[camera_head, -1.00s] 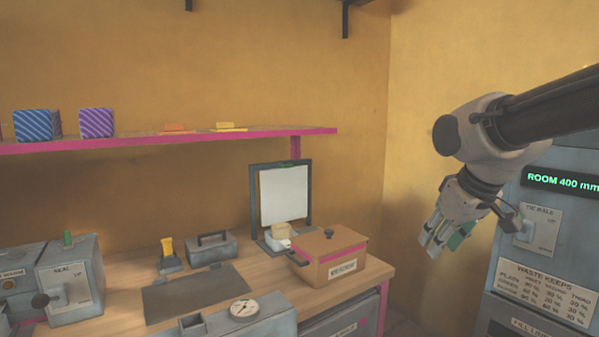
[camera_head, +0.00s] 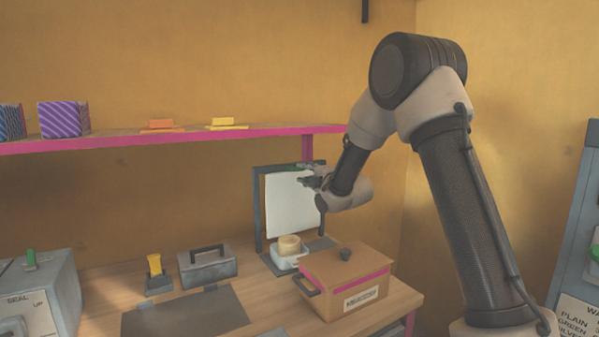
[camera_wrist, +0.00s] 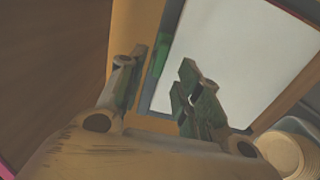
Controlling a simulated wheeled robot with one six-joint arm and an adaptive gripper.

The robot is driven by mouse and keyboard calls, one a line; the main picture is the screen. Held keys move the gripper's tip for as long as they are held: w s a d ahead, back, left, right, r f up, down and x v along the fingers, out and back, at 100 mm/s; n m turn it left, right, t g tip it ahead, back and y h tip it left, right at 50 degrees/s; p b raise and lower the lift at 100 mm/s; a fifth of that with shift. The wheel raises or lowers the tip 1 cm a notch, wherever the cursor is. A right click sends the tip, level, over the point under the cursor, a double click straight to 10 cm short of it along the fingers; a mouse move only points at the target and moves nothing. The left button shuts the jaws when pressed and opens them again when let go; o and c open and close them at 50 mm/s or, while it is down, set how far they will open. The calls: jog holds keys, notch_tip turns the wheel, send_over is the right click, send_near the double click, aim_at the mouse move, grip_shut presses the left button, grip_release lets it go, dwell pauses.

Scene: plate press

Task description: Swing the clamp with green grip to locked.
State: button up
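The upright frame (camera_head: 259,215) with a white panel (camera_head: 288,205) stands at the back of the bench. A green grip (camera_head: 300,168) shows at its top edge, largely covered by my gripper. In the wrist view a green strip (camera_wrist: 158,56) lies along the frame's dark edge, which seems to be the same grip. My gripper (camera_head: 305,181) is in front of the panel's upper part. In the wrist view its two fingers (camera_wrist: 160,85) are spread, with the green strip beyond the gap. I cannot tell whether a finger touches it. No locked mark is readable.
A brown lidded box (camera_head: 345,282) and a pale round item in a white holder (camera_head: 289,250) stand below my gripper. A pink-edged shelf (camera_head: 190,136) runs left. A yellow-gripped piece (camera_head: 154,266) and a grey SEAL box (camera_head: 45,290) with a green top piece stand left.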

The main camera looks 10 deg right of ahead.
aim_at(299, 170)
jog(key=x, duration=0.5)
jog(key=shift+c, duration=0.4)
grip_shut()
